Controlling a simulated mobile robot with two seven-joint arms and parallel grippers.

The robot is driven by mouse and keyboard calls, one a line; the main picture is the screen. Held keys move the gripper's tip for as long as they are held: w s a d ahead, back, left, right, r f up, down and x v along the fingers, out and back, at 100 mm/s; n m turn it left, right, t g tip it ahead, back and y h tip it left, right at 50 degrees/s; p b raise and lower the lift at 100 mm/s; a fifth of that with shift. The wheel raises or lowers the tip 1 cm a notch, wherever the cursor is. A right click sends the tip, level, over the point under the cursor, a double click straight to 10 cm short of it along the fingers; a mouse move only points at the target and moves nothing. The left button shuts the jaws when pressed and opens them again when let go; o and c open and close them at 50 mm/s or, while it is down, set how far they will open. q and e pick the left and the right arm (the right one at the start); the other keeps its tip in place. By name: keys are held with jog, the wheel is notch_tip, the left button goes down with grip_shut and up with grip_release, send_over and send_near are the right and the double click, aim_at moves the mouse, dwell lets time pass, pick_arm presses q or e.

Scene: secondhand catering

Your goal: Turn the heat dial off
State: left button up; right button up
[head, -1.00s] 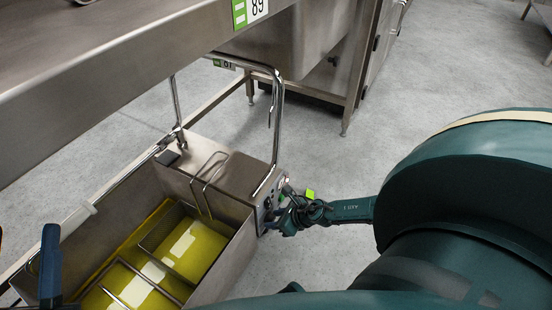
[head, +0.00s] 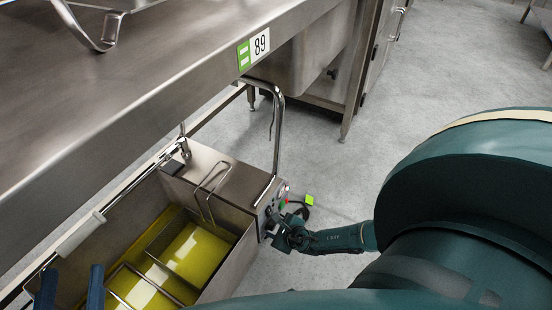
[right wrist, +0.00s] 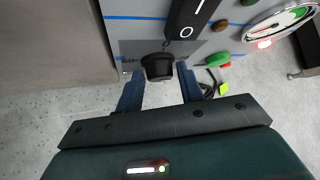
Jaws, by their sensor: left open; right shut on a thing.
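The heat dial (right wrist: 158,67) is a dark round knob low on the fryer's control panel (right wrist: 136,40). In the right wrist view, a 0 mark shows above it and a number to its left; I cannot make out a pointer. My right gripper (head: 280,222) is at the panel on the fryer's end. Its two blue fingers stand on either side of the dial and are shut on it. My left gripper (head: 70,288) is open at the lower left, over the near side of the fryer, away from the panel.
The fryer tank (head: 222,262) holds yellow oil and wire baskets. A steel counter (head: 150,95) overhangs behind.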

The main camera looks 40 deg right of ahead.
jog(key=shift+a+n+t+h, duration=0.1)
jog(key=shift+n+t+h, duration=0.35)
jog(key=shift+h, duration=0.25)
jog(key=o, duration=0.8)
jog(key=shift+f, duration=0.1)
pick_arm(q)
jog(key=shift+r, duration=0.1)
pick_arm(e)
jog(key=shift+s, duration=0.1)
pick_arm(q)
jog(key=shift+a+n+g+y+p, duration=0.3)
jog(key=shift+a+g+y+p, duration=1.1)
jog(key=shift+p, duration=2.8)
pick_arm(e)
jog(key=shift+v, duration=6.5)
